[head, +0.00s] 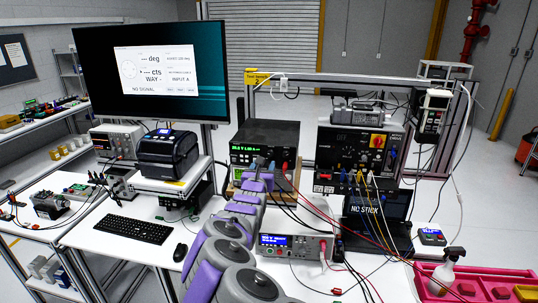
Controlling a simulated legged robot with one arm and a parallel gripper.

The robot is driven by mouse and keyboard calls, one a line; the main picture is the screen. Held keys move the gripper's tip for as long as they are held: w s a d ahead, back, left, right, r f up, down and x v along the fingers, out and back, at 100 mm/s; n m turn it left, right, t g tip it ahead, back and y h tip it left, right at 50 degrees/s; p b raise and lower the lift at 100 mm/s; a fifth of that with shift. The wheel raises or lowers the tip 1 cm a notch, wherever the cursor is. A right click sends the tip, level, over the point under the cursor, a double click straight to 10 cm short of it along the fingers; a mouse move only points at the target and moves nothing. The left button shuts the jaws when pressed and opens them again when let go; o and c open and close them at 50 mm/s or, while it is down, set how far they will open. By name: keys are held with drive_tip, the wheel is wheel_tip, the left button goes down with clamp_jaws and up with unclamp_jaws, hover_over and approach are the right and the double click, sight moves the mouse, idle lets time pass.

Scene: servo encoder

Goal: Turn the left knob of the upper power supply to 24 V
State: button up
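The upper power supply (280,133) is a black box with a lit green display (243,149), standing on a shelf behind my arm. The display digits are too small to read surely. My purple and grey arm reaches up from the bottom of the head view to the front of this box. My gripper (260,163) is small and dark at the lower front panel, close to the knob area. The left knob cannot be told apart there. Whether the fingers touch a knob, or are open or shut, does not show. Red leads hang at the panel's right.
A grey bench unit (296,245) with a lit screen sits below right of the arm. Cables hang in front of a black panel unit (352,150) and laptop (378,218). A monitor (155,70), label printer (168,152) and keyboard (134,229) stand left.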

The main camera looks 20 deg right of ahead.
sight(271, 154)
drive_tip(key=x, duration=0.2)
drive_tip(key=p+x, duration=0.1)
drive_tip(key=x, duration=0.2)
drive_tip(key=d+x, duration=0.1)
drive_tip(key=x, duration=0.1)
drive_tip(key=shift+s+d, duration=0.2)
drive_tip(key=shift+w+d, duration=0.1)
drive_tip(key=shift+w, duration=0.1)
drive_tip(key=shift+w+p, duration=0.2)
drive_tip(key=shift+p, duration=0.1)
drive_tip(key=shift+w+a+r, duration=0.1)
drive_tip(key=shift+w+a, duration=0.05)
drive_tip(key=shift+a, duration=0.5)
drive_tip(key=shift+d, duration=0.75)
drive_tip(key=c, duration=0.5)
drive_tip(key=shift+a, duration=0.2)
clamp_jaws()
